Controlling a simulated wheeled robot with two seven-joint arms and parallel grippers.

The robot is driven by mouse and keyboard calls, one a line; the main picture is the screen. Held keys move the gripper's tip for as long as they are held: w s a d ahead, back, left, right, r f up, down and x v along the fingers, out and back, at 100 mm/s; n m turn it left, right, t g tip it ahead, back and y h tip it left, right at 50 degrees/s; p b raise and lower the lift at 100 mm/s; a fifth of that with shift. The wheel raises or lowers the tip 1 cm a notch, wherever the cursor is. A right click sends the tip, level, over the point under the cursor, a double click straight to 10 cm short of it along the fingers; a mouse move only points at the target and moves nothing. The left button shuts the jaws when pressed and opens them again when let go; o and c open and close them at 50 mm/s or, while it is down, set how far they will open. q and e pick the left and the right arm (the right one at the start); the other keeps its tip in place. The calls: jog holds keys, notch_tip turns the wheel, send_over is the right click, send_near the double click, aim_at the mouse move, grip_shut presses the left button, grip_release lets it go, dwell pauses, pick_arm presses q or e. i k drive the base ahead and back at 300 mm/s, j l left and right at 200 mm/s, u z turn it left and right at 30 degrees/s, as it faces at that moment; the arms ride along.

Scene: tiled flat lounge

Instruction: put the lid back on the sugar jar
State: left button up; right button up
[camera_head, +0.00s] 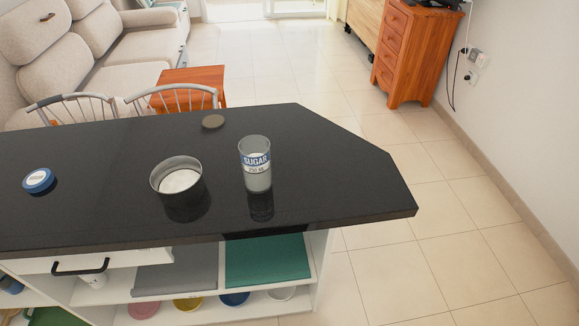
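The sugar jar (258,181) is a clear glass cylinder with a blue and white "SUGAR" label and pale contents. A round blue lid-like item (39,181) with a pale top lies at the far left of the counter. I cannot tell for certain which one belongs to the jar. Neither gripper is in view.
A round metal canister (160,190) with white contents stands open, left of the jar. The counter's angled right edge is near the jar. Shelves with a green folder (267,260) lie below. Chairs and a small wooden table (190,76) stand behind; tiled floor is free at right.

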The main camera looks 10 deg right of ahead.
aim_at(255, 150)
jog(key=j+z, duration=0.1)
jog(key=j, duration=0.5)
jog(key=k+j+z, duration=0.1)
jog(key=j, duration=0.45)
jog(key=k+j+z, duration=0.15)
jog(key=j, duration=0.4)
jog(key=j+z, duration=0.1)
jog(key=j, duration=0.5)
jog(key=k, duration=0.05)
